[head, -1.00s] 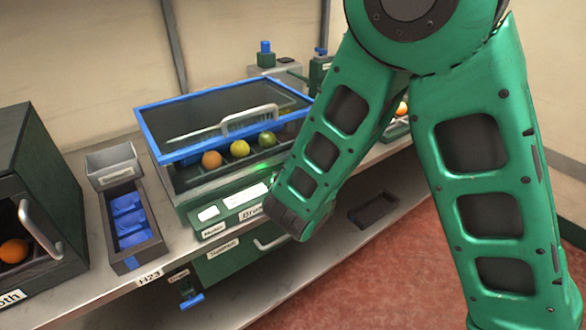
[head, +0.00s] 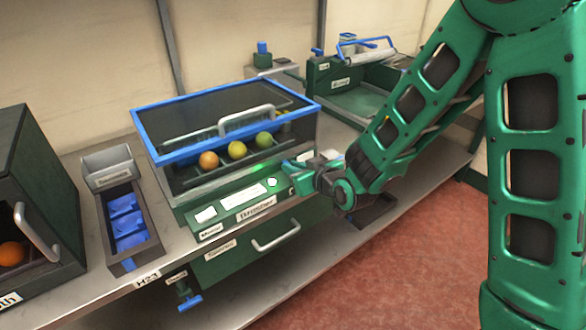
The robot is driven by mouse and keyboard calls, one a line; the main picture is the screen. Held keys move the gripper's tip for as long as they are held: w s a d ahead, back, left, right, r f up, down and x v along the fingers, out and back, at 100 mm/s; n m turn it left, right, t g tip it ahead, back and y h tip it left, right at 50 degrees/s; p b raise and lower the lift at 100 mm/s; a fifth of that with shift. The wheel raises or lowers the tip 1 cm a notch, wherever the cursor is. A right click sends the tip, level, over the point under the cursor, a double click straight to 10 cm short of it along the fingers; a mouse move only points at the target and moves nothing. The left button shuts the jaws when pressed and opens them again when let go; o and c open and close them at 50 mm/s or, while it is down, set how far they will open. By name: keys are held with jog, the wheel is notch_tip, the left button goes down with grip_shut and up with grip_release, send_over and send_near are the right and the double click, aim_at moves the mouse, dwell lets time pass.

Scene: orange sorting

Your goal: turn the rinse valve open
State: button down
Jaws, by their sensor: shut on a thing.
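My gripper (head: 308,166) is at the right front corner of the green brusher (head: 215,190). It is shut on a small part there, which the fingers mostly hide. I cannot tell whether that part is the rinse valve. A valve-like fitting with a blue handle (head: 190,303) hangs under the front edge of the counter, to the lower left and well apart from my gripper.
The brusher has a blue-framed lid (head: 140,123) with a grey handle; an orange (head: 208,160) and other fruit show below. A green drawer (head: 235,262) is under the counter. A dark cabinet (head: 40,150) and a blue-lined tray (head: 108,215) stand left. Red floor (head: 400,285) is open in front.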

jog(key=shift+w+d+n+g+y, duration=0.2)
jog(key=shift+d+n+g+y, duration=0.15)
jog(key=shift+n, duration=0.25)
dwell(0.4)
jog(key=c, duration=1.9)
grip_release()
jog(key=shift+o, duration=0.7)
jog(key=shift+a, duration=0.1)
jog(key=shift+s, duration=0.1)
